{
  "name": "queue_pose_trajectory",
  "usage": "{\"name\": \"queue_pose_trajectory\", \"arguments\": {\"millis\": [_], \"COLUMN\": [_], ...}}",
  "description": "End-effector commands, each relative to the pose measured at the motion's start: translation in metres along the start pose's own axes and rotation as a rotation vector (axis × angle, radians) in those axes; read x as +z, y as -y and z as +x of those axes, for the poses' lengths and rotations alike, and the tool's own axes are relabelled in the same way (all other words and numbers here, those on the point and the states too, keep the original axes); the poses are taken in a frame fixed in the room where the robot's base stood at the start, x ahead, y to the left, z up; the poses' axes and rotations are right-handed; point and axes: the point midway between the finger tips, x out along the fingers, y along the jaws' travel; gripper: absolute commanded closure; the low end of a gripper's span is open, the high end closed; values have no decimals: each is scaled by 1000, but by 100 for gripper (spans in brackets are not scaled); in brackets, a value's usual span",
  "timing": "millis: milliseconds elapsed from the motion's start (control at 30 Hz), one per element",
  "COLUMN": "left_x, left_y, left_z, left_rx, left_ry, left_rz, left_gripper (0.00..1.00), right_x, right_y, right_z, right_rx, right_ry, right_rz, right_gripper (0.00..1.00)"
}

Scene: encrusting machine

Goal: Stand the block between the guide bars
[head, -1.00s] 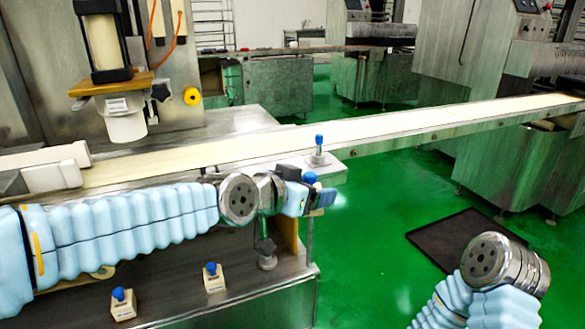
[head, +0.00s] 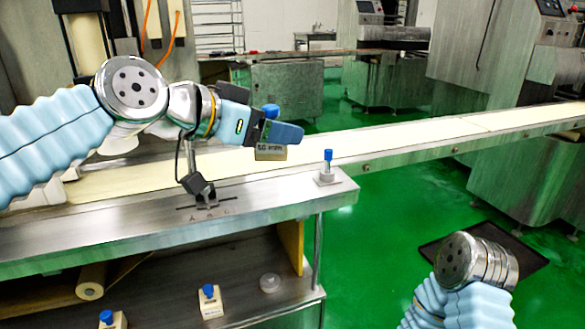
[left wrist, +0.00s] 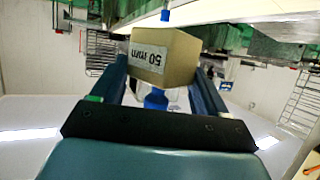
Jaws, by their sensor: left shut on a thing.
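My left gripper (head: 278,133) is shut on a beige block with a blue knob (head: 271,153) and holds it up in front of the belt. In the left wrist view the block (left wrist: 165,57) sits between the fingers, its label reading 50 mm and its blue knob toward the palm. White guide bars show only in small part at the left of the belt (head: 45,194), mostly hidden by my left arm. My right gripper is out of view; only part of that arm shows at the lower right.
The pale conveyor belt (head: 400,141) runs to the right behind a steel ledge (head: 130,228). A blue-topped pin (head: 327,167) stands at the ledge's right end. Two more blue-knobbed blocks (head: 210,301) (head: 112,320) and a small round piece (head: 269,283) are on the lower shelf.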

Motion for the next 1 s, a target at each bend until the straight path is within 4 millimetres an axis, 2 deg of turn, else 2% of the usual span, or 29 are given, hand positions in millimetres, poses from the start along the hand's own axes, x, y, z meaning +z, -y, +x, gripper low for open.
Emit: {"name": "queue_pose_trajectory", "arguments": {"millis": [33, 133, 300, 567, 733, 1000], "left_x": [1, 5, 27, 40, 65, 67], "left_y": [5, 15, 24, 31, 32, 31], "left_z": [16, 46, 79, 103, 113, 114], "left_rx": [3, 2, 1, 0, -1, -1], "left_ry": [4, 3, 2, 1, 0, -2], "left_rz": [-1, -1, -2, 0, 0, 1], "left_gripper": [59, 59, 59, 59, 59, 59], "right_x": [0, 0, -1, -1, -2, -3], "right_y": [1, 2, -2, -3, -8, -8], "right_z": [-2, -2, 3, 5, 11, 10], "right_rx": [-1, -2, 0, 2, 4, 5], "right_ry": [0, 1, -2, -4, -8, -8], "right_rz": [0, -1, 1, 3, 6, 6], "right_gripper": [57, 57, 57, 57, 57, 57]}}
